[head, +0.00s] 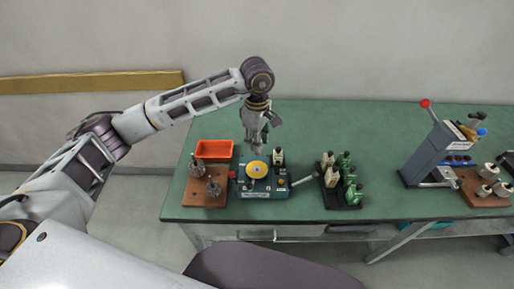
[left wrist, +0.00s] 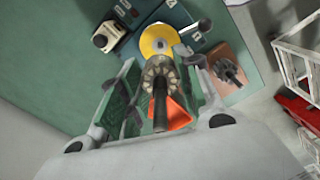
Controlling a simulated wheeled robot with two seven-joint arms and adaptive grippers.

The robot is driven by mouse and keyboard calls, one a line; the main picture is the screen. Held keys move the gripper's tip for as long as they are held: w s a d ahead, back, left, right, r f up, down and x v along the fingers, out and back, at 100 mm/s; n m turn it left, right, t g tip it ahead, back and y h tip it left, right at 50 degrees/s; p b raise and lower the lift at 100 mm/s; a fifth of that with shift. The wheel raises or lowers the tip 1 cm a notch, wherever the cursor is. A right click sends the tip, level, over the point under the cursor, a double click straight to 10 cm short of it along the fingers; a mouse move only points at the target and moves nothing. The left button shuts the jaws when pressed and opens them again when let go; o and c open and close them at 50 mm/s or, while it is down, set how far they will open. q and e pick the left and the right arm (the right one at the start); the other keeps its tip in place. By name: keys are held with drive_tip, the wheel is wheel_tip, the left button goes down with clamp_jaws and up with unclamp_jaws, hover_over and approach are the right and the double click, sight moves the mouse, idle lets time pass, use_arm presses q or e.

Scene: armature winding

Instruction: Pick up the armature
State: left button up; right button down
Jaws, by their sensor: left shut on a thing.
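My left gripper (head: 257,138) is above the back of the winding machine (head: 266,188), clear of the green table. In the left wrist view, the gripper (left wrist: 160,85) is shut on a dark armature (left wrist: 158,74), whose slotted core and dark shaft sit between the fingers. In the head view the held armature is too small and hidden to make out. The right gripper is not in view.
An orange bin (head: 214,150) stands behind the board; it also shows below the held armature in the left wrist view (left wrist: 178,118). A black tray (head: 343,201) with green and cream parts stands right of the machine. A grey lever press (head: 430,155) stands farther right.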

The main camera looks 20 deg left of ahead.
use_arm(q)
drive_tip(key=shift+r, duration=0.2)
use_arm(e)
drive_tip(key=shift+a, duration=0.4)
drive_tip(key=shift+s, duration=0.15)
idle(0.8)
